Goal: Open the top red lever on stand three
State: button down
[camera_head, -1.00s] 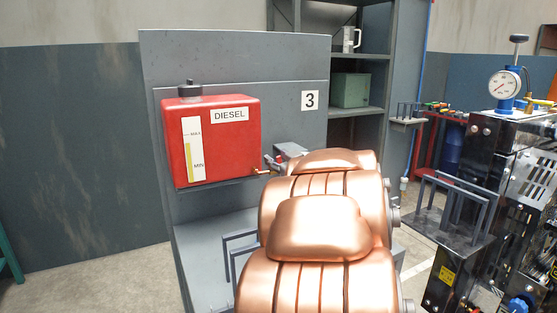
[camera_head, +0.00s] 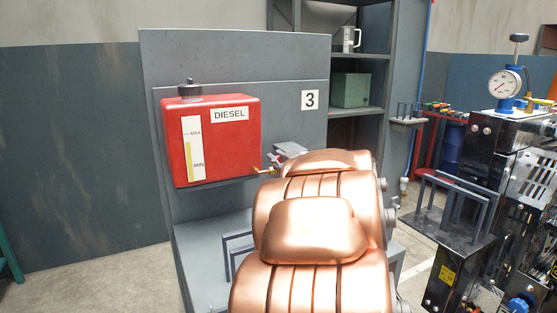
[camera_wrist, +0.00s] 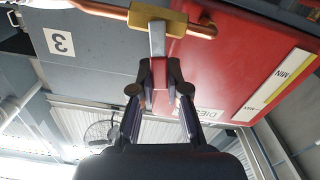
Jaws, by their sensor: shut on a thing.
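The stand is a grey panel with a "3" sign (camera_head: 310,100); the sign also shows upside down in the wrist view (camera_wrist: 60,42). In the wrist view a brass valve (camera_wrist: 157,20) sits on a copper pipe (camera_wrist: 106,10). A lever with a silver stem (camera_wrist: 157,40) and red end extends from the valve. My gripper (camera_wrist: 158,76) is shut on the lever's red end. In the head view my copper-coloured arm hides most of this contact.
A shelf unit (camera_head: 377,55) with a metal jug (camera_head: 350,39) and a green box (camera_head: 350,90) stands behind. At right is a dark engine stand (camera_head: 490,150) with a gauge (camera_head: 504,83).

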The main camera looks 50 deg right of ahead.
jog(key=shift+w+a+f+n+b, duration=0.2)
jog(key=shift+a+n+b, duration=0.25)
jog(key=shift+n, duration=0.7)
jog(key=shift+w+a+f+n+b, duration=0.1)
jog(key=shift+a+f+n+b, duration=0.4)
jog(key=shift+n, duration=0.7)
jog(key=shift+w+a+f+n+b, duration=0.1)
jog(key=shift+a+n+b, duration=0.1)
jog(key=shift+n+b, duration=0.7)
jog(key=shift+n, duration=0.35)
jog(key=c, duration=1.1)
grip_release()
jog(key=shift+c, duration=0.2)
jog(key=shift+p, duration=0.35)
